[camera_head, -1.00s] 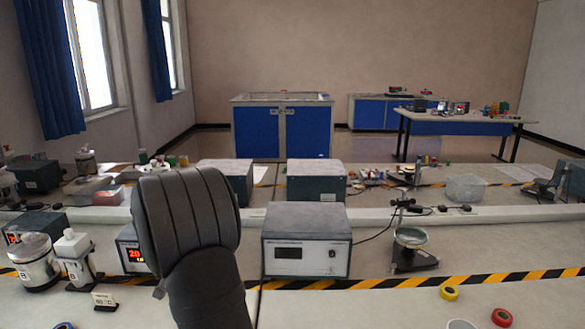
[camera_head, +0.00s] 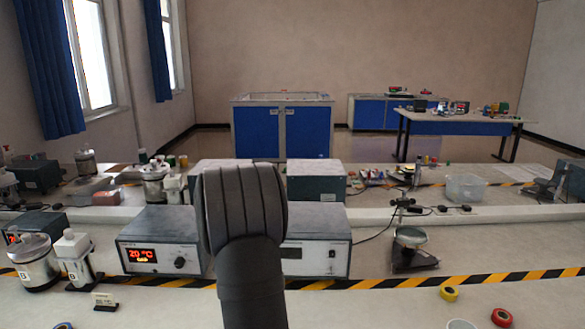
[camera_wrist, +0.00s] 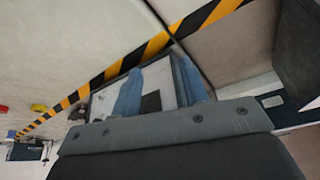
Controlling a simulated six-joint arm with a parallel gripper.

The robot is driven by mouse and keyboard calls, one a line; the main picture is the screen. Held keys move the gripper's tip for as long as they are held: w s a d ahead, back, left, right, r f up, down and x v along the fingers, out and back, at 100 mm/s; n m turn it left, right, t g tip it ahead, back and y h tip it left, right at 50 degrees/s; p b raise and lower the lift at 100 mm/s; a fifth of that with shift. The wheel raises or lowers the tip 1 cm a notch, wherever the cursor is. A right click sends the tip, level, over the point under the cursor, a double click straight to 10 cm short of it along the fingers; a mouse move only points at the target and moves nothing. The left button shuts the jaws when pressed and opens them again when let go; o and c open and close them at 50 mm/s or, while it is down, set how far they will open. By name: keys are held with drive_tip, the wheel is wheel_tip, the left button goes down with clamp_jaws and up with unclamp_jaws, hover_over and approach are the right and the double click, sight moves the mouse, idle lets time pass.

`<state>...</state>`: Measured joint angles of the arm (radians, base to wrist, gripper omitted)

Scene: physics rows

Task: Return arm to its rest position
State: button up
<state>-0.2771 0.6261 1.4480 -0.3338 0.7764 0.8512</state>
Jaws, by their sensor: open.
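My gripper (camera_wrist: 158,74) shows in the wrist view as two blue fingers standing apart, with nothing held between them. Behind the fingers is the pale face of a box with a dark square on it, close to the striped tape. In the head view my dark arm link rises from the bottom centre and hides the gripper. It stands in front of the gap between two instrument boxes, the left one (camera_head: 152,243) with a red "20 °C" display and the right one (camera_head: 318,250) with its left part covered.
Yellow-black tape (camera_head: 385,284) runs along the bench. A stand with a dish (camera_head: 412,240) is on the right. A silver pot (camera_head: 38,262) and a white bottle (camera_head: 76,255) are on the left. Tape rolls (camera_head: 502,317) lie at the front right. The front middle bench is mostly clear.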

drive_tip(key=w+d+m+g+h, duration=0.1)
drive_tip(key=d+m, duration=0.4)
drive_tip(key=d, duration=1.3)
drive_tip(key=shift+w+m+h, duration=0.25)
drive_tip(key=shift+m+h, duration=0.15)
drive_tip(key=shift+f, duration=0.1)
drive_tip(key=s+a+n+t+y, duration=0.1)
drive_tip(key=a+n, duration=0.6)
drive_tip(key=a, duration=1.5)
drive_tip(key=shift+s+y, duration=0.6)
drive_tip(key=shift+s, duration=0.25)
